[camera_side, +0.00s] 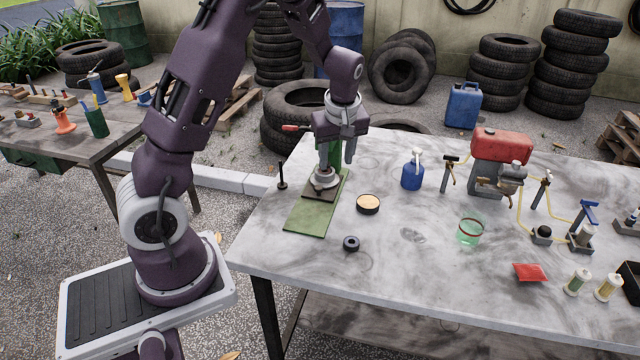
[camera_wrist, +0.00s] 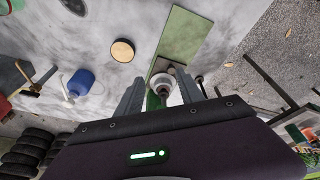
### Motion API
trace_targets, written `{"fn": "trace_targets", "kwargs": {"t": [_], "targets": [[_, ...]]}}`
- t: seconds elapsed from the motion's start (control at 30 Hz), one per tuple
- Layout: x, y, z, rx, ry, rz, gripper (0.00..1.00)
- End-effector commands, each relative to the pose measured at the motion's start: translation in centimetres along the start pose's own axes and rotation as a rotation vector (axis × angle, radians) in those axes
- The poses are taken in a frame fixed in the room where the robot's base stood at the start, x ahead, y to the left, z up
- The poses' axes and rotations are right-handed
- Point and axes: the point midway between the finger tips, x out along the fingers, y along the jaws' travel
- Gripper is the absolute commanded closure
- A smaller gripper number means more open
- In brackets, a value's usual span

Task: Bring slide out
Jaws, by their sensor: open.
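The slide looks to be a brown block (camera_side: 321,189) with a pale round metal piece (camera_side: 325,177) on top, on a long green plate (camera_side: 305,218) at the table's left. The block sits at the plate's far end, and the near part of the plate is bare. In the wrist view the round piece (camera_wrist: 163,84) lies between my fingertips, with the green plate (camera_wrist: 183,38) stretching beyond. My gripper (camera_side: 336,160) is open, pointing down at the round piece. I cannot tell whether the fingers touch it. A green upright (camera_side: 335,149) is partly hidden behind the fingers.
A black peg (camera_side: 282,177) stands left of the plate. A round tan-topped tin (camera_side: 368,204), a black ring (camera_side: 351,243) and a blue jug (camera_side: 412,171) stand to the right. The table in front of the plate is clear.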

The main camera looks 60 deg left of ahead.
Motion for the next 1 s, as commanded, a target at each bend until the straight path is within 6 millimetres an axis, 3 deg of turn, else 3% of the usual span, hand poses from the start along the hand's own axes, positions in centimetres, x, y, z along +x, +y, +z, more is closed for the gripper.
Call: {"fn": "trace_targets", "kwargs": {"t": [0.03, 0.13, 0.5, 0.7, 0.93, 1.0], "targets": [[2.9, -0.2, -1.2, -0.057, 0.031, -0.047, 0.56], [6.7, -0.7, -3.0, -0.148, 0.088, -0.097, 0.56], [13.3, -1.8, -4.3, -0.19, 0.116, -0.121, 0.56], [15.3, -1.9, -4.5, -0.188, 0.117, -0.117, 0.56], [15.4, -1.9, -4.5, -0.187, 0.116, -0.117, 0.56], [15.4, -1.9, -4.5, -0.187, 0.116, -0.117, 0.69]]}}
